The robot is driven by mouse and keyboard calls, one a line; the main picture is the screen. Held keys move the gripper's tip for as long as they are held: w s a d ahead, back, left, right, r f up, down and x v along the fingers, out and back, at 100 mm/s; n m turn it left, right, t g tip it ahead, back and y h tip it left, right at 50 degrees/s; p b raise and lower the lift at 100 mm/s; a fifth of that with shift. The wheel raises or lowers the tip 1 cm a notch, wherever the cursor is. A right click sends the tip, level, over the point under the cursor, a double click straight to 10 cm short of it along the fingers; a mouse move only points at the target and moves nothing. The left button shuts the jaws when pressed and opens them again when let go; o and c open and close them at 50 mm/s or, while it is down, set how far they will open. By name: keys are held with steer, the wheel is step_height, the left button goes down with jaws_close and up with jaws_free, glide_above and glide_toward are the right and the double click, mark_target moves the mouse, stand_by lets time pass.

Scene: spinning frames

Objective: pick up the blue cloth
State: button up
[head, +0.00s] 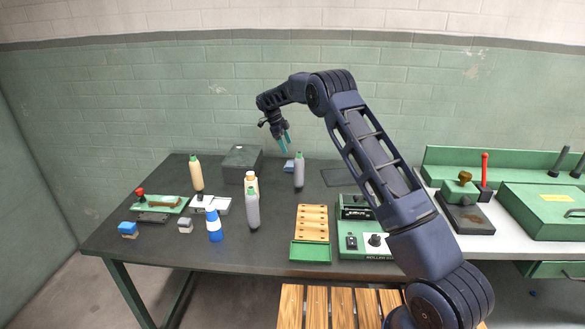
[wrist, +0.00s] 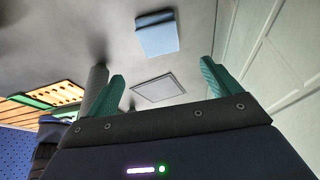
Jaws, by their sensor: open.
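The blue cloth looks like a small, flat, folded light blue piece (wrist: 157,36) with a darker blue edge, lying on the dark table in the wrist view. In the head view it shows as a small blue patch (head: 289,165) near the back of the table, partly hidden behind a grey bottle. My gripper (head: 285,140) is above the back of the table, close over the cloth, with its green fingers pointing down. In the wrist view my gripper (wrist: 163,76) has its fingers wide apart with nothing between them, and the cloth lies beyond the fingertips.
A grey bottle with a green cap (head: 299,172) stands right beside the cloth; a grey bottle (wrist: 95,88) is near one finger in the wrist view. A dark box (head: 242,163) is to the left. A flat square plate (head: 338,177) lies to the right. The wall is close behind.

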steer(key=shift+x, duration=5.5)
steer(key=shift+w+a, duration=0.1)
steer(key=shift+a, duration=0.05)
steer(key=shift+c, duration=0.4)
steer(key=c, duration=1)
